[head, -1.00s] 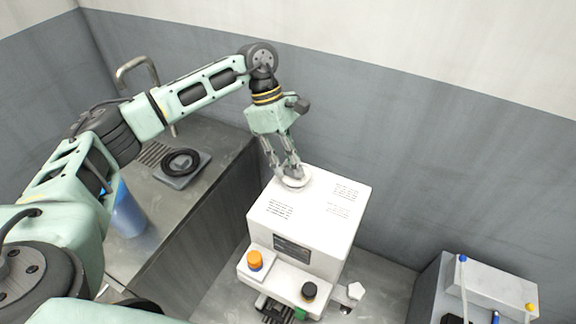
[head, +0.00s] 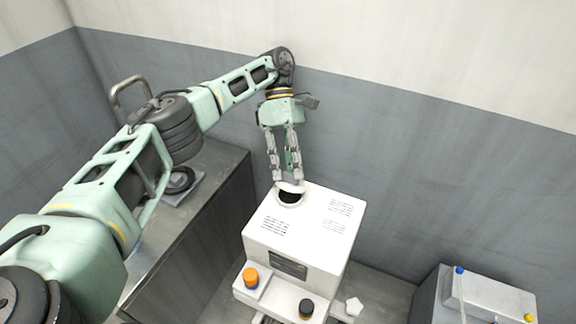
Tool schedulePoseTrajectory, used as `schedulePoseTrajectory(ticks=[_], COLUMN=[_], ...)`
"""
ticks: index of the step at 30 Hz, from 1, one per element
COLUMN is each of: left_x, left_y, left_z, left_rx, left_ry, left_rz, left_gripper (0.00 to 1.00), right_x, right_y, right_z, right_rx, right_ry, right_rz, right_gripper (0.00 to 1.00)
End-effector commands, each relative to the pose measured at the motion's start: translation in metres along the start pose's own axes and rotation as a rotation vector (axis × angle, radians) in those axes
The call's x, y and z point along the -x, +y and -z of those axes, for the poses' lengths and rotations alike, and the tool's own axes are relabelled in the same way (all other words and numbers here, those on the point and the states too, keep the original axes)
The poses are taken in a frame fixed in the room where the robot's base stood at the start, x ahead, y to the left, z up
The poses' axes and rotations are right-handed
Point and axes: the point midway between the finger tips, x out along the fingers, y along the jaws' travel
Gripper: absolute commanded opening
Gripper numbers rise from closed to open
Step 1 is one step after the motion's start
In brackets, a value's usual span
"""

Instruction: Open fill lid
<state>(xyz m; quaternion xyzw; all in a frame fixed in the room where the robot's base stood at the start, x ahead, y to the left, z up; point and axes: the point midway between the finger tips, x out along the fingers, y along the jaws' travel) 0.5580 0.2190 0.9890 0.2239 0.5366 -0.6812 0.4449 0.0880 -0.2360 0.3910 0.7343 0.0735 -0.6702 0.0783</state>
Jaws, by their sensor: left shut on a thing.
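A white machine (head: 305,228) with vent slots and a dark front panel stands in the middle of the head view. The round white fill lid (head: 290,186) is at the back left of its top, raised and tilted. A dark round opening (head: 289,198) shows just below the lid. My left gripper (head: 288,181) comes down from above and is shut on the lid, with its fingertips partly hidden behind it. My right gripper is not in view.
The machine's front has an orange knob (head: 250,277) and a black knob (head: 306,308). A metal counter (head: 213,205) with a tall tap (head: 128,84) is at left. A grey box (head: 490,293) with coloured knobs stands at lower right. The wall is close behind.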

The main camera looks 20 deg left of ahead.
Motion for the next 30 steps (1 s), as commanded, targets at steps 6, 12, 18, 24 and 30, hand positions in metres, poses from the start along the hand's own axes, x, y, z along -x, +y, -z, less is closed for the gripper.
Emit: schedulePoseTrajectory(ticks=[6, 12, 18, 24, 30], left_x=[0.0042, 0.0048, 0.0049, 0.0047, 0.0047], left_y=[0.0012, 0.0027, 0.0033, 0.0034, 0.0033], left_z=[-0.0024, -0.0023, -0.002, -0.0018, -0.0018], left_rx=[0.013, 0.019, 0.021, 0.02, 0.02], left_ry=[0.0, -0.001, -0.001, -0.001, -0.001], left_rz=[0.029, 0.045, 0.05, 0.051, 0.051], left_gripper=[0.0, 0.0, 0.0, 0.0, 0.0], right_x=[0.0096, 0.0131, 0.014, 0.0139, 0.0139], right_y=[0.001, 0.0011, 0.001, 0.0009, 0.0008], right_z=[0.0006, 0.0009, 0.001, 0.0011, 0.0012], right_rx=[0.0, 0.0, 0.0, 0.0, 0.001], right_ry=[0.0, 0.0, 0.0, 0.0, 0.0], right_rz=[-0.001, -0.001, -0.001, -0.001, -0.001], right_gripper=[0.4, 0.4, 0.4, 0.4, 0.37])
